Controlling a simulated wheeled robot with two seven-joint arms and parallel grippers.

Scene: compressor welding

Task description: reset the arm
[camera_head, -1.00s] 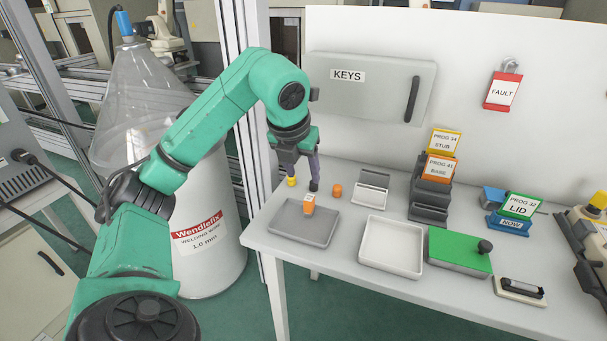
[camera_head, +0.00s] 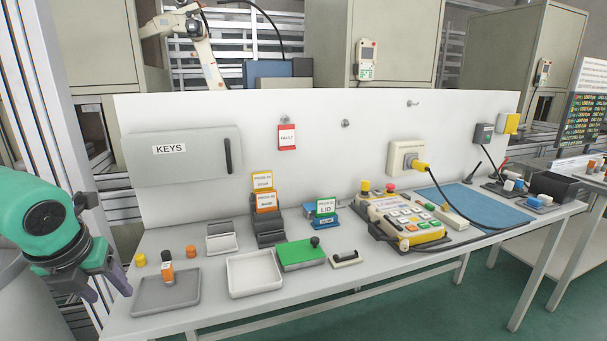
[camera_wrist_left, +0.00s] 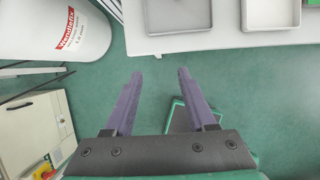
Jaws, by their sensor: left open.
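My left gripper (camera_head: 108,289) is at the far left of the head view, beside the left end of the table (camera_head: 130,325). In the left wrist view its two purple fingers (camera_wrist_left: 160,75) are spread apart with nothing between them. Below them is green floor, with the table edge ahead. My right gripper is not in view.
A grey tray (camera_head: 150,302) bears an orange-topped item (camera_head: 167,270). A white drum (camera_wrist_left: 60,25) stands left in the wrist view.

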